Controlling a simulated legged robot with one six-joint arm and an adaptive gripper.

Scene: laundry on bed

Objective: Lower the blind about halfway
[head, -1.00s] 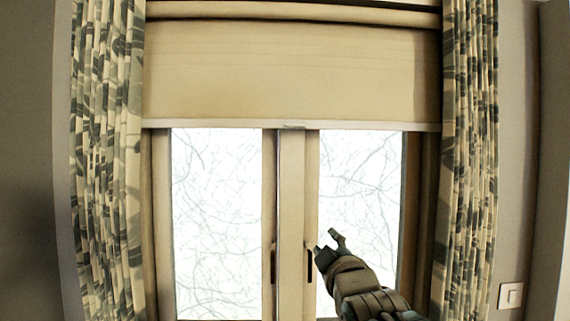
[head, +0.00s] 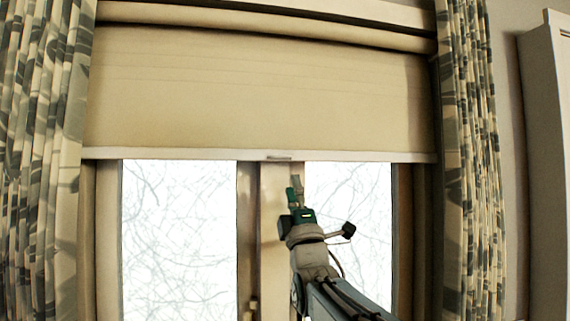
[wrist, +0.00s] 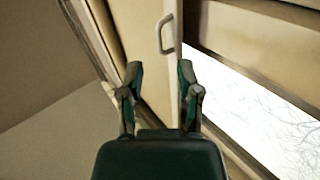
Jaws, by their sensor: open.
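The beige roller blind (head: 260,90) covers the upper part of the window in the head view. Its pale bottom bar (head: 180,154) runs level across, with a small pull handle (head: 279,158) near its middle. My gripper (head: 296,188) points upward just below and slightly right of this handle. In the wrist view, my gripper (wrist: 159,76) is open, its two dark green fingers apart with nothing between the tips. A metal loop handle (wrist: 166,34) shows beyond the fingertips, near the pale bar (wrist: 176,62), and is not touched.
Patterned curtains hang at the left (head: 40,150) and right (head: 470,150) of the window. Bright window panes (head: 180,240) lie below the blind, parted by a central frame post. A tall pale cabinet or panel (head: 547,160) stands at the far right.

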